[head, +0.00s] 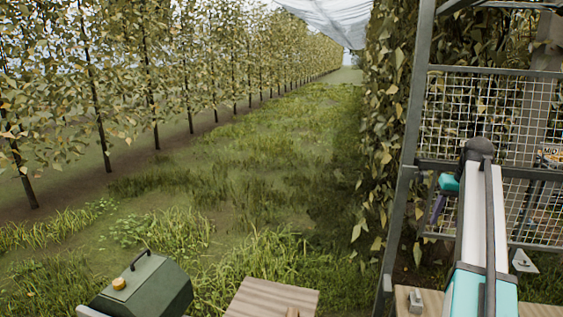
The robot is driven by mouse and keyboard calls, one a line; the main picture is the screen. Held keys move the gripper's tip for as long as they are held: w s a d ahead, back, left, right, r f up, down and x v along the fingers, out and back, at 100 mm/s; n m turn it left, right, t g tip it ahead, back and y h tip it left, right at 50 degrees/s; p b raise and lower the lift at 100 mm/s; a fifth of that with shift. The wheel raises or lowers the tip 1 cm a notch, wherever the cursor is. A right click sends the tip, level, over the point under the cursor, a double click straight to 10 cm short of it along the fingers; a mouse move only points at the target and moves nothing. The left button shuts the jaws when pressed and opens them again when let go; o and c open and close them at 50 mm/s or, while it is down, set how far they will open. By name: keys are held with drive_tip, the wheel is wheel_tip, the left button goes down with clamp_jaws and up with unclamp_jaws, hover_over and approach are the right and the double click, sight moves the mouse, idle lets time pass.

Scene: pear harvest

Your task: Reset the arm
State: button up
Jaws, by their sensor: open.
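My arm rises at the right of the head view, with a teal lower part, a long white link and a dark joint at its top. A small teal part and a thin purple piece show just left of the white link; I cannot tell what they belong to. I make out no gripper fingers, and no pear is clearly seen.
A metal frame with wire mesh (475,100) stands around the arm at the right, close to a leafy hedge (385,130). A green box (142,287) and a wooden board (270,298) are at the bottom. A grassy lane (250,150) runs clear beside a tree row (150,75).

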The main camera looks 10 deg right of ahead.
drive_tip(key=s+a+f+g, duration=0.1)
drive_tip(key=a+f, duration=0.5)
drive_tip(key=f, duration=0.5)
drive_tip(key=a+f+n+g+y+b, duration=0.1)
drive_tip(key=a+f, duration=0.5)
drive_tip(key=f, duration=0.4)
drive_tip(key=s+a+f+g, duration=0.1)
drive_tip(key=a+f, duration=0.5)
drive_tip(key=f, duration=0.5)
drive_tip(key=s+a+f+g+b, duration=0.1)
drive_tip(key=s+a+f, duration=0.3)
drive_tip(key=a+f, duration=0.15)
drive_tip(key=s+a+f+n, duration=0.1)
drive_tip(key=s+a+f, duration=0.25)
drive_tip(key=f, duration=0.35)
drive_tip(key=s+a+f+g+b, duration=0.1)
drive_tip(key=s+a+f, duration=0.2)
drive_tip(key=a+f, duration=0.25)
drive_tip(key=s+a+f+g, duration=0.1)
drive_tip(key=s+a+f, duration=0.3)
drive_tip(key=s, duration=0.5)
drive_tip(key=s+a+f+n+g, duration=0.1)
drive_tip(key=s+a+f, duration=0.2)
drive_tip(key=s+f, duration=0.4)
drive_tip(key=s+a+f+g+h+b, duration=0.1)
drive_tip(key=s+a+f, duration=0.3)
drive_tip(key=s, duration=0.8)
wheel_tip(320, 180, down, 2)
drive_tip(key=shift+a+n, duration=0.3)
drive_tip(key=shift+n, duration=0.1)
